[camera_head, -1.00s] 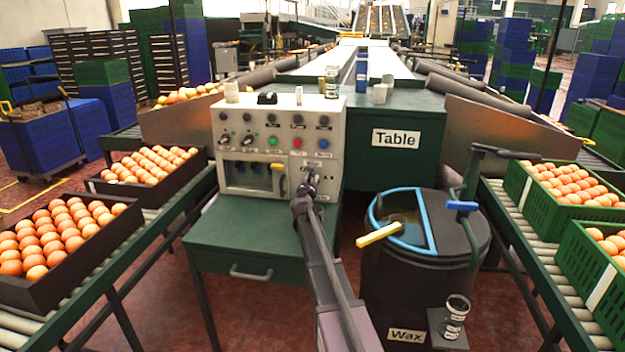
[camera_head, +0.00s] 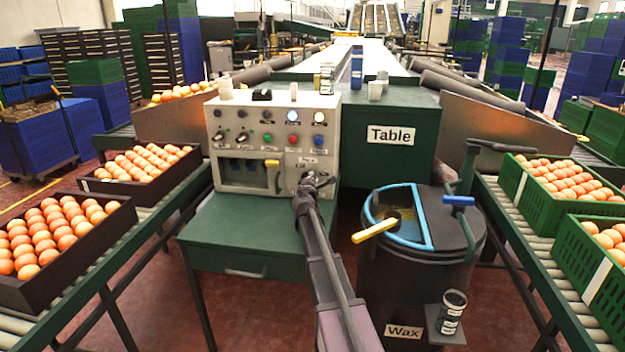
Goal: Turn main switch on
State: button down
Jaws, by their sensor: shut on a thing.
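The white control panel (camera_head: 232,160) stands on a green cabinet (camera_head: 225,222), with knobs and green, red and blue buttons on its face. Two lamps at its upper right glow, one bluish-white lamp (camera_head: 292,116) and one pale yellow lamp (camera_head: 318,117). My gripper (camera_head: 314,181) is at the panel's lower right, shut on what seems to be the main switch, a dark part mostly hidden by the fingers. The fingers and arm cover that corner of the panel. A yellow-topped lever (camera_head: 272,164) is just left of my gripper.
A black wax drum (camera_head: 415,285) with a blue rim and a yellow handle (camera_head: 376,230) stands close to the right of my arm. Small containers (camera_head: 327,78) stand on and behind the panel.

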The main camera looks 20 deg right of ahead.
jog(key=shift+s+d+f+m, duration=0.1)
jog(key=shift+d+f+m, duration=0.05)
jog(key=shift+m, duration=0.5)
jog(key=shift+s+d+f+m, duration=0.1)
jog(key=shift+f+m, duration=0.05)
jog(key=shift+m, duration=0.5)
jog(key=c, duration=0.6)
grip_release()
jog(key=shift+o, duration=0.2)
jog(key=shift+w, duration=0.1)
jog(key=shift+a, duration=0.1)
jog(key=v, duration=1.2)
